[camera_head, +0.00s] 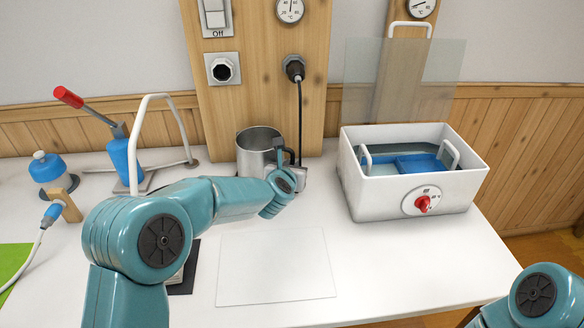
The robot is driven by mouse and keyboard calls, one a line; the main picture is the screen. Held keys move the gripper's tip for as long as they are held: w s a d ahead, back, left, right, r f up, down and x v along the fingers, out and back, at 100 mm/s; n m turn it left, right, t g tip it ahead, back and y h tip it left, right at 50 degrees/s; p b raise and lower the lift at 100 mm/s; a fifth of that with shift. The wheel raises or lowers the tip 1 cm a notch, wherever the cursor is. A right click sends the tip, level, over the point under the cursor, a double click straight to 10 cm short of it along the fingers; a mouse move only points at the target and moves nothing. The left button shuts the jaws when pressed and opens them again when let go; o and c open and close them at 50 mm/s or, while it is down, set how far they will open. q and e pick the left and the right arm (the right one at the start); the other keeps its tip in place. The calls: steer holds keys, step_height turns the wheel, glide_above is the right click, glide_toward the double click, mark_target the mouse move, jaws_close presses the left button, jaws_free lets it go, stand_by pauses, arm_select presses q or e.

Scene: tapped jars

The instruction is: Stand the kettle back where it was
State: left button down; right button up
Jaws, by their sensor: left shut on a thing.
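The kettle (256,157) is a metal jug with an open top, near the back wall below the wooden panel. It looks upright. Its base is partly hidden behind my left arm, so I cannot tell whether it touches the table. My left gripper (288,165) is at the kettle's right side, shut on its dark handle. The gripper's fingers are mostly hidden by the wrist. My right gripper is out of view; only a link of that arm shows at the lower right.
A white bath (400,197) with a red knob stands at right, with a clear sheet (425,75) behind it. A black plug (294,68) hangs its cord down close to the kettle. A thin pale sheet (275,267) lies at front centre. A blue press (122,160) stands at left.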

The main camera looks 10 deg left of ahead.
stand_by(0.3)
arm_select(q)
steer(key=c, duration=1)
jaws_free()
steer(key=shift+f, duration=0.15)
steer(key=shift+s, duration=0.15)
steer(key=shift+b+v, duration=0.7)
steer(key=shift+v, duration=0.55)
steer(key=b+v, duration=0.1)
steer(key=v, duration=0.4)
steer(key=shift+s+r, duration=0.15)
steer(key=shift+r, duration=0.1)
